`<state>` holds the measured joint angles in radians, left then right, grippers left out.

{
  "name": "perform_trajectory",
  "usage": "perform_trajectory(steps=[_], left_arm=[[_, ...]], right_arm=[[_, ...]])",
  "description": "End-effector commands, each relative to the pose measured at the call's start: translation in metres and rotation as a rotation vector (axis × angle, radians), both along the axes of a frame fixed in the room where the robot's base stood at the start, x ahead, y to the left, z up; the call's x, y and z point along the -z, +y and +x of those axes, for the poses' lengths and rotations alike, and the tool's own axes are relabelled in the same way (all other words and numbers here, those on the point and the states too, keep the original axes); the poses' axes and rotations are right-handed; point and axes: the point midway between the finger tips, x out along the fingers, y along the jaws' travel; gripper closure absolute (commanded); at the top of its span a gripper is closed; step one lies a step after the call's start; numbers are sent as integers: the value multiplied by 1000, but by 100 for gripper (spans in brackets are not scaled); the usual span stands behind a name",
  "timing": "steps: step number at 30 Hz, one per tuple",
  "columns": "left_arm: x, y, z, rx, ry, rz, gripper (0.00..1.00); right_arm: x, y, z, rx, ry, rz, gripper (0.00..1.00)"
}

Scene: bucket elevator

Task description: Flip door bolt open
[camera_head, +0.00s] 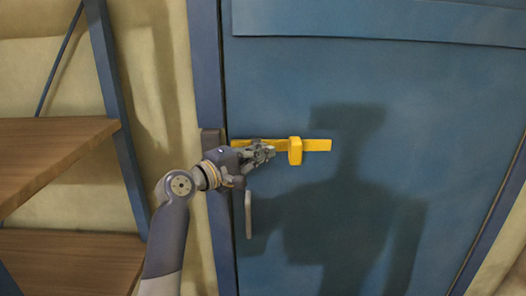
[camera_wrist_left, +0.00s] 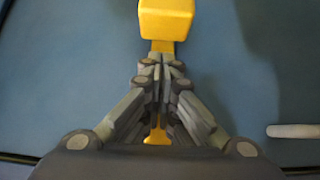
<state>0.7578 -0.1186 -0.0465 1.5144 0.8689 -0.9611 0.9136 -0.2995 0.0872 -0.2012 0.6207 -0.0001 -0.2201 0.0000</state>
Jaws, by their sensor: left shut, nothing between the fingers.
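A blue door (camera_head: 400,120) fills most of the head view. A yellow bolt bar (camera_head: 318,145) lies level across it at the left edge, with a raised yellow block (camera_head: 295,151) on it. My left gripper (camera_head: 270,151) is shut and empty, in front of the bar just left of the block. In the left wrist view the shut fingertips (camera_wrist_left: 161,62) are over the yellow bar, close to the yellow block (camera_wrist_left: 167,20). I cannot tell whether they touch it. The gripper hides part of the bar. My right gripper is not in view.
A pale door handle (camera_head: 248,214) is below the bolt, and it also shows in the left wrist view (camera_wrist_left: 292,131). Wooden shelves (camera_head: 60,150) stand at the left. The door surface right of the bolt is clear.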

Motion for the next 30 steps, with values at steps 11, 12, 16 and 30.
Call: perform_trajectory(steps=[11, 12, 16, 30], left_arm=[[3, 32, -30, -3, -2, 2, 100], [3, 37, -35, -3, -3, 3, 100], [3, 53, -50, -3, -4, 2, 100], [0, 72, -70, -1, 0, 0, 100]], right_arm=[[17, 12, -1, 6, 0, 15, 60], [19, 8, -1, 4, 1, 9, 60], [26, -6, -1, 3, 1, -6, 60], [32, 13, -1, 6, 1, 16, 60]])
